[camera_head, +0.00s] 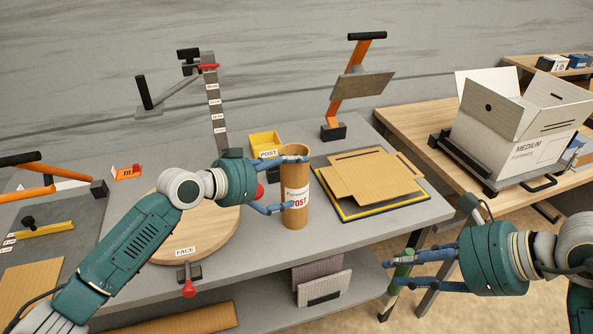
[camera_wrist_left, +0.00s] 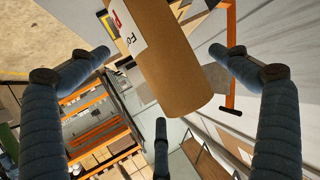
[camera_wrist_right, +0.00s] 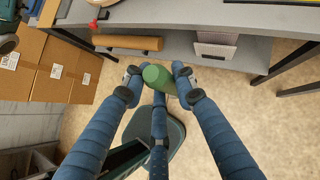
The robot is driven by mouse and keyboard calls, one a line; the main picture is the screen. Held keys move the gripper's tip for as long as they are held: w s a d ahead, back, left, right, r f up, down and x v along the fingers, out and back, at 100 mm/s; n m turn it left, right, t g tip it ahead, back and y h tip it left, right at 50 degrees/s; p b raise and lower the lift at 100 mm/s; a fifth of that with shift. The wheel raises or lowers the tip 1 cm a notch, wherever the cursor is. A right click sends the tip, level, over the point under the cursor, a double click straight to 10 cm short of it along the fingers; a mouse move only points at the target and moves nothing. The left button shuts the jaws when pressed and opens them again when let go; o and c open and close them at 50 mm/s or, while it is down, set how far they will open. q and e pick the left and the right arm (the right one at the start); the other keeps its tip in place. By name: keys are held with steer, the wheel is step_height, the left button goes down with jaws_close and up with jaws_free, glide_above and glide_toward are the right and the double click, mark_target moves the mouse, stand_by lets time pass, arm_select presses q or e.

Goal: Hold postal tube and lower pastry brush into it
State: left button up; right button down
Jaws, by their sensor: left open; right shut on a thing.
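The brown postal tube (camera_head: 296,218) with a white POST label stands upright on the grey table, right of the round wooden disc. My left gripper (camera_head: 286,183) is open at the tube, one finger near its rim and another lower beside the label. In the left wrist view the tube (camera_wrist_left: 172,65) lies between the spread fingers (camera_wrist_left: 160,58); contact is unclear. My right gripper (camera_head: 396,271) is shut on the green-handled pastry brush (camera_head: 400,272), held in front of the table's right edge. Its green end (camera_wrist_right: 157,76) shows between the fingers in the right wrist view.
The wooden disc (camera_head: 205,245) marked FACE is left of the tube. A yellow-edged mat (camera_head: 345,211) with cardboard sheets lies to its right, and a yellow bin (camera_head: 265,143) behind it. An open white carton (camera_head: 510,125) stands on the right-hand bench.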

mark_target(299, 174)
arm_select(q)
steer(key=shift+p+x, duration=0.3)
steer(key=shift+x, duration=1.95)
steer(key=c, duration=1.4)
steer(key=shift+o, duration=0.2)
